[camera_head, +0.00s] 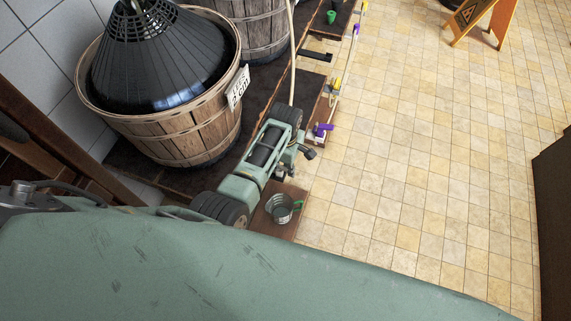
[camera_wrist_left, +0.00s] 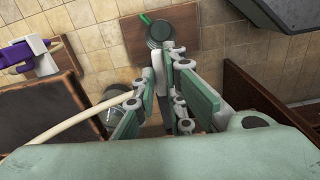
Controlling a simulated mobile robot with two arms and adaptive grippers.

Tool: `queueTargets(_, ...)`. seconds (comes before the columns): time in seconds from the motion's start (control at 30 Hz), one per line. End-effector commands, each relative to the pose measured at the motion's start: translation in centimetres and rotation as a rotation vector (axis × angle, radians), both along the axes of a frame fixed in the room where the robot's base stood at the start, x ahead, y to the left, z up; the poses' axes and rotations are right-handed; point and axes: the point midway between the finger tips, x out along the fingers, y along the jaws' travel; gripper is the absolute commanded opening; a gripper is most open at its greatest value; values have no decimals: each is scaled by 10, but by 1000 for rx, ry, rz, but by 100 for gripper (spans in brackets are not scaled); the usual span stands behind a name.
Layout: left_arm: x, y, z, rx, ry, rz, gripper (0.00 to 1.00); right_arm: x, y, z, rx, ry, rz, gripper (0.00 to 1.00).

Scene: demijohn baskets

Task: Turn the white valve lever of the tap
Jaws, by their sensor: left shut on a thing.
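My left gripper (camera_head: 300,152) reaches in over the row of taps in the head view. In the left wrist view its two green-padded fingers (camera_wrist_left: 160,84) close around a narrow pale piece, which looks like the white valve lever (camera_wrist_left: 159,67). The fingers hide most of it, and its angle is hard to tell. The tap's body is not clear in either view; in the head view my arm covers that spot. My right gripper is not in view.
A tap with a purple lever (camera_head: 322,129) stands close by. A metal bucket (camera_head: 281,207) sits on a board. A basketed demijohn (camera_head: 165,125) stands at left. A pale hose (camera_wrist_left: 75,127) runs to the gripper. Tiled floor (camera_head: 420,150) is free at right.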

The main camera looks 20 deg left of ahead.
Motion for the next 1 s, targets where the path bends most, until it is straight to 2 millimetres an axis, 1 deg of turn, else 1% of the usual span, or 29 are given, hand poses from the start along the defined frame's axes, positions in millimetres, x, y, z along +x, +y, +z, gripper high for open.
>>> queueTargets(0.27, -1, 0, 1, 0, 2, -42, 0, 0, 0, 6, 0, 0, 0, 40)
queueTargets(0.47, -4, 1, 3, 0, 3, -153, 0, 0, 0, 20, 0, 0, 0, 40)
queueTargets(0.7, -8, 3, 4, 1, 3, -366, 0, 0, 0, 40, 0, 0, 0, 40)
queueTargets(1.0, -12, 7, 3, 1, 1, -650, 0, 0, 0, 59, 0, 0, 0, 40)
